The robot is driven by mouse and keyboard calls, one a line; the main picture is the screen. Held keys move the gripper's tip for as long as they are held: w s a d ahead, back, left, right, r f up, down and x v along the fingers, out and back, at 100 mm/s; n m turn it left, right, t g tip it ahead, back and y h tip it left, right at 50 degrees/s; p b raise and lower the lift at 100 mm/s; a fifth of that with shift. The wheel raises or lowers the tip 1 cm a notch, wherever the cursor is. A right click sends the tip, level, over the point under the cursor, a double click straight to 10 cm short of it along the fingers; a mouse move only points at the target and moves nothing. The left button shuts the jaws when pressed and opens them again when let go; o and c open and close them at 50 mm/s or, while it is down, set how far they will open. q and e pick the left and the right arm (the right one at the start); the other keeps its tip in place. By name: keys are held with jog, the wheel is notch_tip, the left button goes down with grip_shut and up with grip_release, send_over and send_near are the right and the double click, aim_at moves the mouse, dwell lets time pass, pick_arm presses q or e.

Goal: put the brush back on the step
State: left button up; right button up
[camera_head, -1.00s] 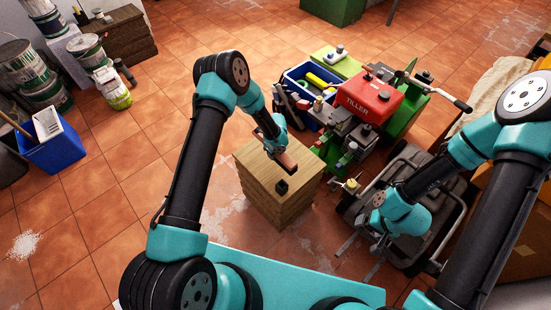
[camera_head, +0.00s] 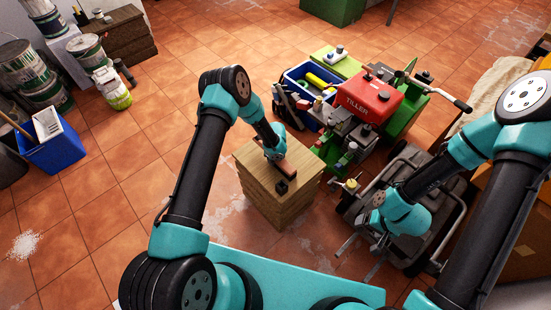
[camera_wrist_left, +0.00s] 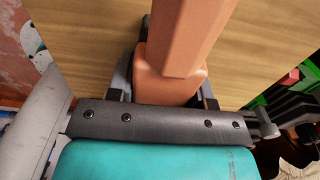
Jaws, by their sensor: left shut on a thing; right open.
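The wooden step (camera_head: 249,163) is a block with a pale top, standing in the middle of the head view. The brush, an orange-brown piece (camera_head: 290,171), is at the step's top, partly hidden by my left gripper (camera_head: 276,157). In the left wrist view my left gripper (camera_wrist_left: 165,88) is shut on the orange brush (camera_wrist_left: 185,40), with the wood grain of the step (camera_wrist_left: 90,35) behind it. I cannot tell whether the brush touches the top. My right gripper (camera_head: 356,262) is open and empty, right of the step.
A red tiller (camera_head: 368,100) and a blue crate (camera_head: 298,85) stand behind and to the right. Paint tins (camera_head: 45,80) and a blue bin (camera_head: 55,150) are far left. Floor left of the step is clear.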

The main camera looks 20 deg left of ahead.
pick_arm(q)
jog(key=shift+f, duration=0.1)
jog(key=o, duration=1)
jog(key=shift+c, duration=0.2)
notch_tip(320, 180, up, 18)
jog(key=shift+s+f, duration=0.2)
jog(key=shift+a, duration=0.1)
jog(key=s+a+f+n+h, duration=0.1)
jog(key=s+a+n+h, duration=0.1)
jog(key=s+n, duration=1.1)
jog(key=s+a+f+n+h, duration=0.1)
jog(key=s+a+n, duration=0.1)
jog(key=s+n, duration=1.1)
jog(key=shift+s+a+t+h, duration=0.2)
jog(key=shift+s+t+h, duration=0.2)
jog(key=shift+s, duration=0.25)
